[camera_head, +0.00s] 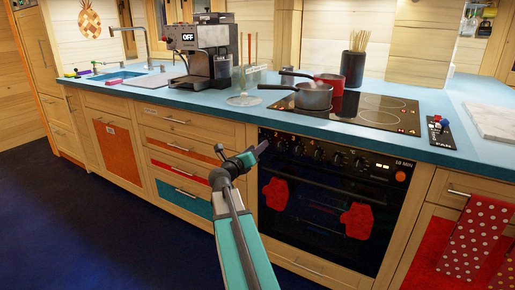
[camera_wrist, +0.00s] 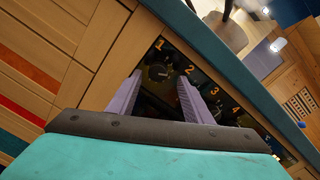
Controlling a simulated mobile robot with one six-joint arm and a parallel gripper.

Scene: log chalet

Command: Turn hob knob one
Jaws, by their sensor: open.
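Knob one (camera_wrist: 158,72), a dark round knob under an orange "1", shows between my finger tips in the wrist view. My gripper (camera_wrist: 160,77) is open, its two pale purple fingers on either side of the knob in that picture. I cannot tell whether they touch it. In the head view my gripper (camera_head: 262,147) is at the left end of the black oven control panel and hides most of knob one. Other knobs, such as knob two (camera_head: 283,146), run to the right along the panel.
The blue counter (camera_head: 222,110) edge runs just above the panel. On the hob stand a grey saucepan (camera_head: 313,97) and a red pan (camera_head: 330,82). The oven door (camera_head: 318,215) with red mitts lies below. The dark floor at the left is clear.

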